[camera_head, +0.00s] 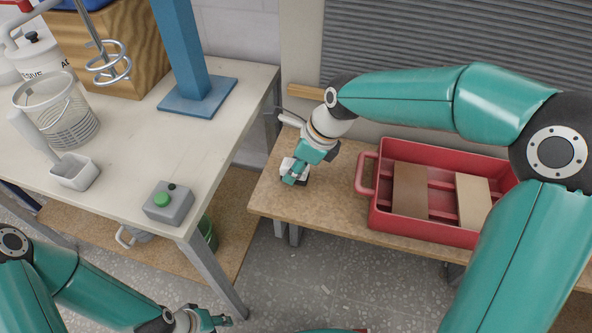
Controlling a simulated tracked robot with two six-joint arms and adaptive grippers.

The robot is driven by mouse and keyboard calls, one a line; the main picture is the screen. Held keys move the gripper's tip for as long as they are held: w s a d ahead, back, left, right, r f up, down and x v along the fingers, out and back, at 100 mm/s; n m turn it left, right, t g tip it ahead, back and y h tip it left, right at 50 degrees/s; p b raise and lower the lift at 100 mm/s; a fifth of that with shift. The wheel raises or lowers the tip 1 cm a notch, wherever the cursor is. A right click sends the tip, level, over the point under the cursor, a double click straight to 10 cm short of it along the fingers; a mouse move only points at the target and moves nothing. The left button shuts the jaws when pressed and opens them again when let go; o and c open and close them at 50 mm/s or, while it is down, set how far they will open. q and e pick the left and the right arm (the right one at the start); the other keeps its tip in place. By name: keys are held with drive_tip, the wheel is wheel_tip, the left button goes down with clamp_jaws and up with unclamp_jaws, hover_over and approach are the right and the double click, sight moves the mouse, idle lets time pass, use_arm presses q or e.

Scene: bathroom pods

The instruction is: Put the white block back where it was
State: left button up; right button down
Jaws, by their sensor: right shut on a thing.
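My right gripper (295,178) reaches down over the left end of the low wooden bench (268,196). It is shut on the white block (288,165), which shows only in part around the fingers. I cannot tell whether the block touches the bench top or hangs just above it. My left gripper (222,320) is low at the bottom edge, over the floor and apart from the block. Its fingers are too small and cut off to read.
A red tray (367,176) with a brown and a beige tile stands on the bench right of my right gripper. The pale table at left carries a grey box with a green button (168,204), a white cup, a wire basket and a blue post (184,50).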

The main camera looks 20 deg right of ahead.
drive_tip(key=shift+f, duration=0.65)
drive_tip(key=c, duration=0.7)
unclamp_jaws()
drive_tip(key=shift+r, duration=0.15)
drive_tip(key=p+v, duration=0.1)
drive_tip(key=v, duration=1.1)
